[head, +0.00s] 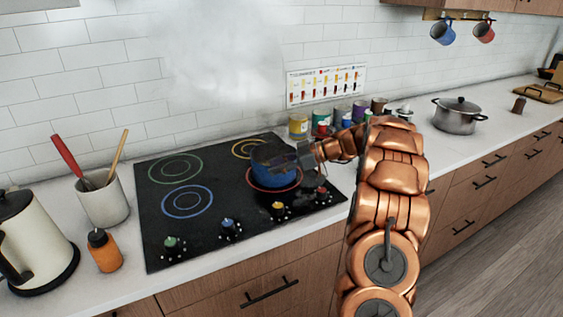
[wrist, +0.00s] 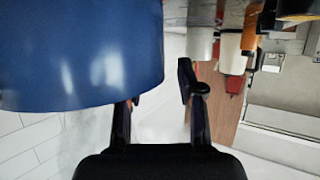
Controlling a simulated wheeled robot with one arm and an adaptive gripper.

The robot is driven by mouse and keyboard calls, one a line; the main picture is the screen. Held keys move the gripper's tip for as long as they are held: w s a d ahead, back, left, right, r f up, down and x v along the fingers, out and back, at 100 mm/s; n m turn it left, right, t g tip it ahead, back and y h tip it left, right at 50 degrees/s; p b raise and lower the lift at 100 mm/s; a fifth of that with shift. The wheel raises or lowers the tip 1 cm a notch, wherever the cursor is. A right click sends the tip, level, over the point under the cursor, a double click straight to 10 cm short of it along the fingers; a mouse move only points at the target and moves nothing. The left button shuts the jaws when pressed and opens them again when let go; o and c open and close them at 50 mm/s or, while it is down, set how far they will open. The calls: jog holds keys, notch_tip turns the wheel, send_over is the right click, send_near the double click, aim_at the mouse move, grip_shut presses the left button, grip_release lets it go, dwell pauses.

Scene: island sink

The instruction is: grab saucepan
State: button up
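A blue saucepan (head: 272,178) stands on the red-ringed front right burner of the black stovetop (head: 160,225). In the wrist view its glossy blue wall (wrist: 80,60) fills the upper left, very close to the camera. My gripper (head: 296,158) is at the pan's right side in the head view and partly overlaps it. In the wrist view my gripper (wrist: 158,88) has its two fingers apart, with the pan covering part of the left finger. I see nothing held between them. I cannot tell whether they touch the pan, and its handle is not clearly visible.
Several cans and jars (head: 322,122) stand behind my arm. A lidded steel pot (head: 457,117) is on the right counter. A kettle (head: 35,240), orange bottle (head: 104,250) and utensil crock (head: 103,203) stand left. Steam (head: 220,55) rises above the stove.

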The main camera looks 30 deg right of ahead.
jog(key=shift+x, duration=0.95)
grip_shut()
